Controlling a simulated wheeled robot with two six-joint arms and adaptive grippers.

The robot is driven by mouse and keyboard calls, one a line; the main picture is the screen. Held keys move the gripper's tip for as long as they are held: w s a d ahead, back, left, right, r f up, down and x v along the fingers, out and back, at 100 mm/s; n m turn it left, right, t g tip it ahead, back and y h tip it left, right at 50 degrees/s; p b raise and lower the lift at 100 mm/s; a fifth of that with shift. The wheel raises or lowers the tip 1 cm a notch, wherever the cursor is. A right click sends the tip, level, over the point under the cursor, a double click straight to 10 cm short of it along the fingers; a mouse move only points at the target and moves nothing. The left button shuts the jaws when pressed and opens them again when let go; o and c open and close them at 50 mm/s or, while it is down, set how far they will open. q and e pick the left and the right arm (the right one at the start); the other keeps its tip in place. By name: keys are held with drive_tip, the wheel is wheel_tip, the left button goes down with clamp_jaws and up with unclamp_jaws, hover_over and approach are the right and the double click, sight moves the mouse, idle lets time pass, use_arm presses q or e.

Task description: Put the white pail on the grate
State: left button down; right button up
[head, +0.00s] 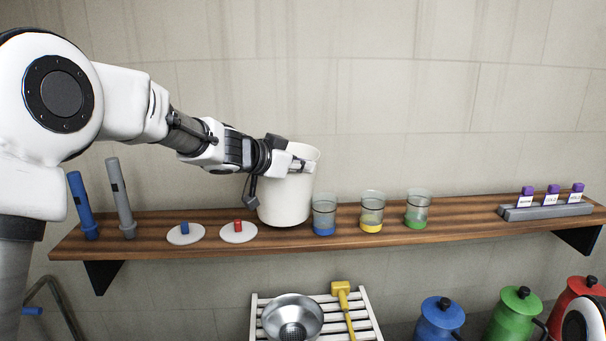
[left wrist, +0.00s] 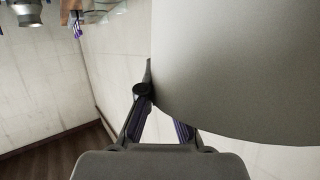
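The white pail (head: 284,202) is upright at the shelf, left of the glasses. Whether its base touches the board is hard to tell. My left gripper (head: 300,166) is at the pail's upper part, its fingers drawn together on the wall near the rim. In the left wrist view the pail (left wrist: 240,65) fills the upper right; one finger shows at its edge and the other is partly hidden by it. The white slatted grate (head: 362,310) lies below the shelf, holding a metal strainer (head: 292,316) and a yellow-headed tool (head: 341,290). My right gripper is out of view.
On the wooden shelf (head: 460,214) stand three glasses (head: 372,208) close right of the pail, two white discs (head: 186,235), blue and grey cylinders (head: 122,198), and a rack of purple-capped vials (head: 545,211). Blue, green and red cans (head: 515,315) stand lower right.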

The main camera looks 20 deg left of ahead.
sight(302, 183)
use_arm(q)
drive_tip(key=f, duration=0.3)
drive_tip(key=shift+w+a+f, duration=0.1)
drive_tip(key=shift+w+a, duration=0.1)
drive_tip(key=shift+a, duration=0.05)
drive_tip(key=c, duration=1.8)
unclamp_jaws()
drive_tip(key=shift+s+d+f, duration=0.1)
drive_tip(key=shift+s, duration=0.1)
drive_tip(key=o, duration=0.5)
drive_tip(key=shift+w, duration=0.1)
